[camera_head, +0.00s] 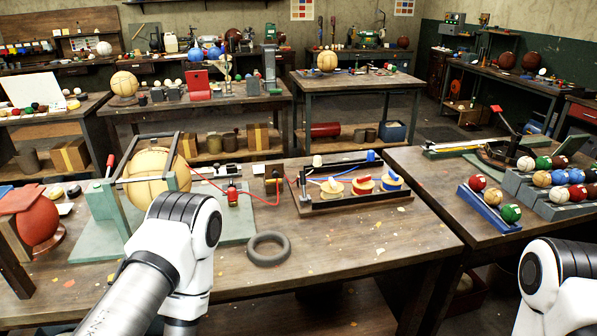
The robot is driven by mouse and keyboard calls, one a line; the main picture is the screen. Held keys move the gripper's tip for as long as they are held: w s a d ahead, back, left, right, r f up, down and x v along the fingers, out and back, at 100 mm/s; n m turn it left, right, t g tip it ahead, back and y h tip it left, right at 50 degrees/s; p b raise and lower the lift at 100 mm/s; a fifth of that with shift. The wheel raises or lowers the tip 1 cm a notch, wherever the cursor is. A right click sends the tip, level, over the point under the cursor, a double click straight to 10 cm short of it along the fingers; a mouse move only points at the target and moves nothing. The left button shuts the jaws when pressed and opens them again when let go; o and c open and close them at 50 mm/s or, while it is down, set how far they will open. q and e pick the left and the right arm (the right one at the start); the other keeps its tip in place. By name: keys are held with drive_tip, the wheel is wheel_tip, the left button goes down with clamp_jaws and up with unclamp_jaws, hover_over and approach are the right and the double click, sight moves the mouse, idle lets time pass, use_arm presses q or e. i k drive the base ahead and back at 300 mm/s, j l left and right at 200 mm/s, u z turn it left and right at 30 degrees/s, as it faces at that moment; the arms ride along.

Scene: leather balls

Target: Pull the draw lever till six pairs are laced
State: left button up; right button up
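A tan leather ball (147,178) sits inside a metal frame on a green stand (105,214) at the left of the front bench. A thin red-tipped lever (110,161) rises at the frame's left side. Red cord (263,200) runs from near the ball past a small red clamp (232,196) towards a black spool rack (348,200). Laced pairs cannot be made out. My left arm reaches in from the bottom and hides the stand's front right part. My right arm shows at the lower right. Neither gripper shows.
A dark ring (268,249) lies on the front bench (360,246), which is mostly clear at its front right. A red ball (38,222) stands at the far left. The right bench holds a blue tray (489,211) of small balls and a grey ball rack (540,199).

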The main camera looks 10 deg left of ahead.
sight(109, 165)
drive_tip(key=u, duration=1.5)
